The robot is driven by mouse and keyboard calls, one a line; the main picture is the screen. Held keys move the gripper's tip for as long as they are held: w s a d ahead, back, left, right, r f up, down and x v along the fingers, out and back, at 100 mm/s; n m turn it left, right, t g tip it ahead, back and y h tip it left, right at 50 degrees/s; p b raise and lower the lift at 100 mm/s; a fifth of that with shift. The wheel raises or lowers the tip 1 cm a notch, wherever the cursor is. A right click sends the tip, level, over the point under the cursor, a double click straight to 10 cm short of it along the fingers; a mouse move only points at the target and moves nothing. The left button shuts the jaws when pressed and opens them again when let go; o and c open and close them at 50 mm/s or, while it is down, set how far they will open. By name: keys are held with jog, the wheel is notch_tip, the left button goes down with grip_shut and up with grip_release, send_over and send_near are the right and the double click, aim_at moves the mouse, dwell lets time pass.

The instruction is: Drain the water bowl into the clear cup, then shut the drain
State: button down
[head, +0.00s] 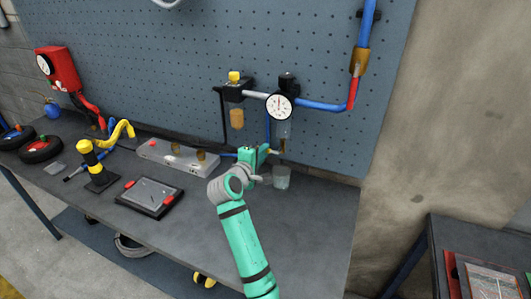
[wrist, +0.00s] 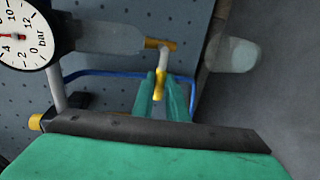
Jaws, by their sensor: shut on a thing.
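The water bowl (wrist: 110,38) is a clear, greyish cylinder below the dial gauge. It also shows in the head view (head: 284,131). A brass drain fitting (wrist: 154,44) sits at its lower end, with a pale stem leading to a yellow brass drain handle (wrist: 160,84). My gripper (wrist: 164,88) has its two green fingers closed on that handle. In the head view my gripper (head: 268,152) is just left of the drain. The clear cup (head: 281,178) stands upright on the bench below the drain, with a greyish tint low inside. Its exact water level is unclear.
The dial gauge (head: 279,107) and an amber bowl (head: 237,118) are close above and left of my gripper. A blue hose (head: 322,105) runs right along the pegboard. A grey block (head: 174,156) and a black tray (head: 150,197) lie left. The bench right of the cup is clear.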

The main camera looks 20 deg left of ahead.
jog(key=shift+f, duration=0.15)
jog(key=c, duration=1.9)
grip_release()
jog(key=shift+a, duration=0.1)
jog(key=shift+o, duration=0.7)
jog(key=s+r, duration=0.2)
jog(key=s, duration=0.8)
jog(key=shift+s+d+r, duration=0.15)
jog(key=shift+s+d, duration=0.05)
jog(key=shift+s, duration=0.1)
